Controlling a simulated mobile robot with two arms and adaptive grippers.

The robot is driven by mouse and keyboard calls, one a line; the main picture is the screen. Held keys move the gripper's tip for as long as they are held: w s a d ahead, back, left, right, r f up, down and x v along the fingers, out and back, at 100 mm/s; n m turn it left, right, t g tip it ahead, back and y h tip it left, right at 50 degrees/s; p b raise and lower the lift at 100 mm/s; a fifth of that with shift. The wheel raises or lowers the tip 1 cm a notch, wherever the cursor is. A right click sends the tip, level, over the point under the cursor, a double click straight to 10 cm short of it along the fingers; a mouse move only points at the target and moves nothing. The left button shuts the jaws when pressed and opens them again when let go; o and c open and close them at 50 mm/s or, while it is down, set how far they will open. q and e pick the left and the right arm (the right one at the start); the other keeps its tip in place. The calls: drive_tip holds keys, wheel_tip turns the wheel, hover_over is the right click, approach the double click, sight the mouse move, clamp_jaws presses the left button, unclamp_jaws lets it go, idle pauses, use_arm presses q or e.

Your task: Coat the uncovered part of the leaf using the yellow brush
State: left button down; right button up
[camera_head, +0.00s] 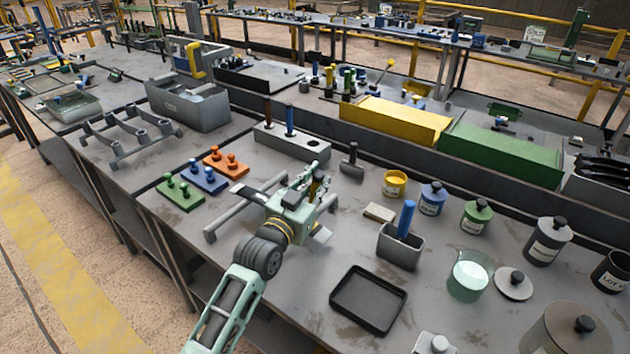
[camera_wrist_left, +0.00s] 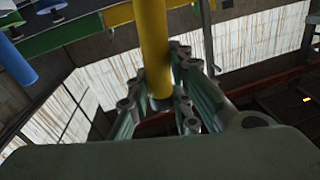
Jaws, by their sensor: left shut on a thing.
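My left gripper (camera_head: 314,188) is above the spring-leaf rack (camera_head: 228,220) near the middle of the bench. In the left wrist view its fingers (camera_wrist_left: 165,105) are closed around a yellow cylindrical handle (camera_wrist_left: 153,45), which appears to be the yellow brush. The brush's bristles are hidden in both views. The leaf (camera_head: 248,194) lies across the rack; one end shows left of my gripper and a pale end shows right of it. The gripper hides its middle, so its coating cannot be judged. My right gripper is not in view.
Blue, green and orange pegged plates (camera_head: 208,179) lie left of the rack. A grey holder with a blue handle (camera_head: 401,245), a black tray (camera_head: 368,298) and a glass beaker (camera_head: 470,275) stand to the right. A yellow tin (camera_head: 395,183) and lidded pots stand further back.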

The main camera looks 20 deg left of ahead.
use_arm(q)
drive_tip(key=shift+w+a+r, duration=0.1)
drive_tip(key=shift+w+a, duration=0.05)
drive_tip(key=shift+a, duration=0.35)
drive_tip(key=shift+w+a, duration=0.15)
drive_tip(key=shift+a, duration=0.35)
drive_tip(key=shift+s+d+p, duration=0.25)
drive_tip(key=shift+d+p, duration=0.05)
drive_tip(key=shift+d, duration=0.4)
drive_tip(key=shift+s+d, duration=0.15)
drive_tip(key=shift+d, duration=0.35)
drive_tip(key=shift+r+p, duration=0.4)
drive_tip(key=shift+p, duration=0.25)
drive_tip(key=r+p, duration=0.4)
drive_tip(key=r, duration=0.1)
drive_tip(key=shift+s+d+p, duration=0.15)
drive_tip(key=shift+d+p, duration=0.25)
